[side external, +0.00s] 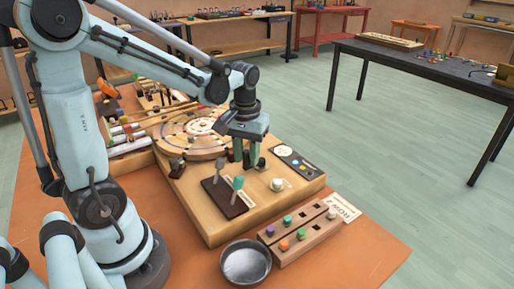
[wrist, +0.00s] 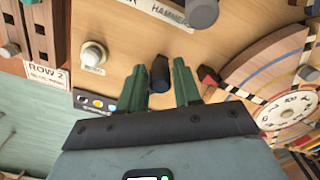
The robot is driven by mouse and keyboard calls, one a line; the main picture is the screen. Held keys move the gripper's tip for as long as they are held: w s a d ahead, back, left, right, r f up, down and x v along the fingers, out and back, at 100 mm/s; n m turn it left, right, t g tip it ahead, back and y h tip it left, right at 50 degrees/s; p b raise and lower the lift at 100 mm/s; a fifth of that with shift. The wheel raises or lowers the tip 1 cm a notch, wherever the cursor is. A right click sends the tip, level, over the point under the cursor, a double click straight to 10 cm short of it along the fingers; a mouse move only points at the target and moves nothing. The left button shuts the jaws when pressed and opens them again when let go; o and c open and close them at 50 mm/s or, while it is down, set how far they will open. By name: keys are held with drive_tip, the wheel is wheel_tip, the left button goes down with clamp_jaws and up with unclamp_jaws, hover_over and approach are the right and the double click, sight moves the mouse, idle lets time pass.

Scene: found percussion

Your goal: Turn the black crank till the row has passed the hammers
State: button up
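The black crank's knob (wrist: 160,74) stands up from the light wooden box top (wrist: 120,25). My gripper (wrist: 160,80) has its two green fingers apart, one on each side of the knob in the wrist view. A narrow gap shows beside the knob, and I cannot tell whether either finger touches it. In the side external view my gripper (side external: 246,160) points down over the box, low between the wheel and the dark panel. The round wooden wheel (wrist: 275,80) with a white numbered dial lies to the right in the wrist view. A "HAMMER" label (wrist: 168,11) shows at the top; the hammers cannot be made out clearly.
A white knob (side external: 277,184) and a dark panel with coloured buttons (side external: 296,163) are near my gripper. A wooden block with coloured pegs (side external: 305,240) and a metal bowl (side external: 246,262) stand in front.

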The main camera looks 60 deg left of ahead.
sight(246, 151)
drive_tip(key=shift+o, duration=1.1)
wheel_tip(246, 151, up, 12)
idle(0.5)
drive_tip(key=s+d+f+m+t, duration=0.3)
drive_tip(key=d+f+m+t, duration=0.3)
drive_tip(key=d+t, duration=0.1)
drive_tip(key=shift+s+d+f+m, duration=0.25)
drive_tip(key=shift+f+m, duration=0.05)
drive_tip(key=shift+m, duration=0.1)
idle(1.2)
